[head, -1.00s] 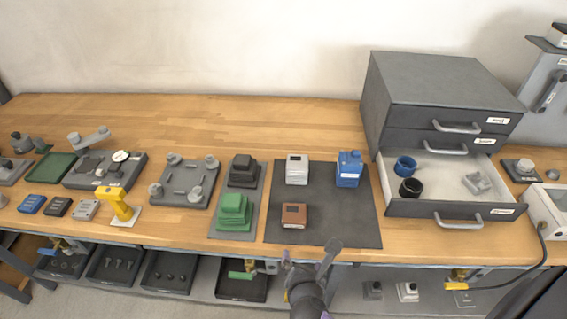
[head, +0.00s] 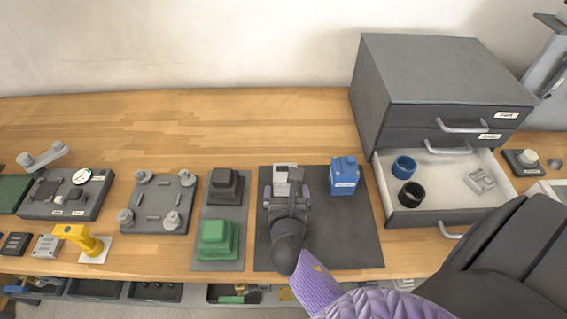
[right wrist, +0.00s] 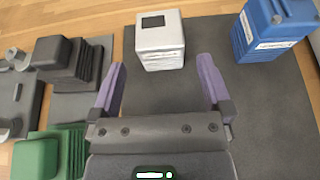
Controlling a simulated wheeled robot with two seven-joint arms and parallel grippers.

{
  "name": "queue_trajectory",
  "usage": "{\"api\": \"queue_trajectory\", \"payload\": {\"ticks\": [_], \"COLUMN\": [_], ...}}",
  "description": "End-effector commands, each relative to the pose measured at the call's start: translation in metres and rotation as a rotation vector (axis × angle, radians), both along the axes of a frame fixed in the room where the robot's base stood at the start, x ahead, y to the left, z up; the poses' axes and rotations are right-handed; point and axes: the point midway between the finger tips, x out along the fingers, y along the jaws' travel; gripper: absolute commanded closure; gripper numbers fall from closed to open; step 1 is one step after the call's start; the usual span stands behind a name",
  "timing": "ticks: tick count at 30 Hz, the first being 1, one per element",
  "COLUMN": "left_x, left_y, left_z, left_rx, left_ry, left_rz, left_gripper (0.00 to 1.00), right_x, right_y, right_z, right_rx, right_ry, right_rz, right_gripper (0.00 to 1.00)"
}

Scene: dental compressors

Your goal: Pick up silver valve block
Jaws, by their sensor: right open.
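The silver valve block (head: 284,171), a pale block with a dark square on its top, stands on the dark mat (head: 345,245). In the head view my right gripper partly covers it. In the right wrist view the silver valve block (right wrist: 160,42) is ahead of the fingers and roughly centred between them. My right gripper (head: 287,191) is open above the mat, on the near side of the block. Its purple fingers (right wrist: 160,78) are spread with nothing held between them. My left gripper is not in view.
A blue block (head: 344,178) stands right of the silver one. A black block (head: 224,184) and a green block (head: 217,238) sit on a grey tray to the left. An open drawer (head: 440,215) holding a blue ring and a black ring juts out at right.

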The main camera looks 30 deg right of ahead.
Motion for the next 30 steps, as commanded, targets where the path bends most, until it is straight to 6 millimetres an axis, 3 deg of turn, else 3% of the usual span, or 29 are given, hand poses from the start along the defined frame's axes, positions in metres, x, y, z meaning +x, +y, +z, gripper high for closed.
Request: {"api": "queue_trajectory", "payload": {"ticks": [12,20,30], "left_x": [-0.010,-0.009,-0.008], "left_y": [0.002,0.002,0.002], "left_z": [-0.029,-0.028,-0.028], "left_rx": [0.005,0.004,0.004], "left_ry": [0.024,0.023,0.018], "left_rz": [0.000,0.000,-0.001], "left_gripper": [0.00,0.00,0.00], "right_x": [0.061,0.065,0.065], "right_y": [-0.035,-0.038,-0.038], "right_z": [-0.030,-0.029,-0.029], "right_rx": [0.002,0.002,0.003], "right_ry": [0.000,0.000,0.001], "right_rz": [-0.002,0.001,0.000], "right_gripper": [0.00,0.00,0.70]}}
